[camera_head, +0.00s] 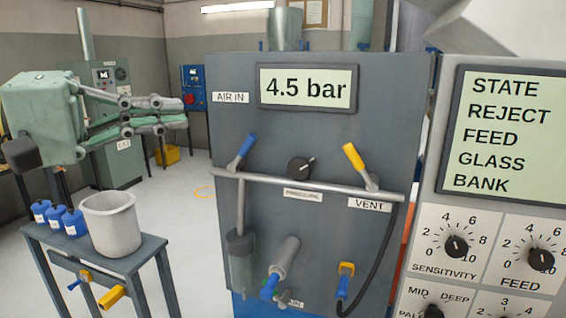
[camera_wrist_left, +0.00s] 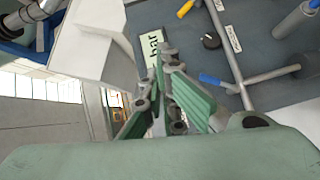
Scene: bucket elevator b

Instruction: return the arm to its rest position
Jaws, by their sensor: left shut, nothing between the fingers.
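My left gripper (camera_head: 182,112) comes in from the left in the head view, raised above the small table and left of the grey air panel (camera_head: 320,130). Its fingers are closed together with nothing between them. It stands clear of the panel's blue lever and touches nothing that I can see. In the left wrist view the gripper (camera_wrist_left: 168,62) points toward the panel (camera_wrist_left: 265,60), whose display is partly hidden behind the fingers. My right gripper is in neither view.
A small table (camera_head: 150,250) at lower left holds a pale bucket (camera_head: 110,222) and several blue bottles (camera_head: 73,222). The panel has a blue lever (camera_head: 242,150), a yellow lever (camera_head: 354,158) and a black knob (camera_head: 299,168). A control panel (camera_head: 432,215) stands at right. Open floor lies between table and panel.

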